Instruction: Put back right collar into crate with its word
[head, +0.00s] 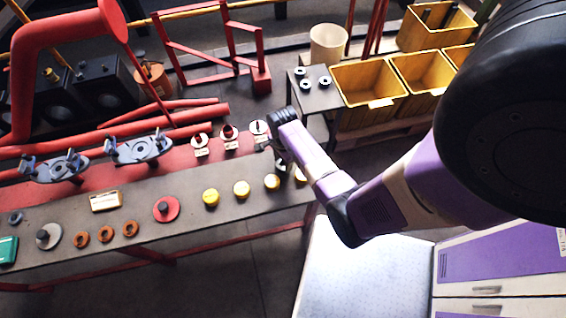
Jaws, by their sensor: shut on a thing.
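My gripper (270,147) is at the right end of this row, close against the right collar. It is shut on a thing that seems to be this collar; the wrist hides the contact. Yellow crates stand at the upper right: a near one (345,78), a middle one (412,62) and a far one (412,35). Their front labels are unreadable.
A small grey table (322,98) with several dark-and-white rings stands between bench and crates. A beige bin (328,43) is behind it. Yellow knobs (241,188), a red disc (166,208) and brown rings (106,234) line the bench front (150,240). Grey clamps (138,148) stand left.

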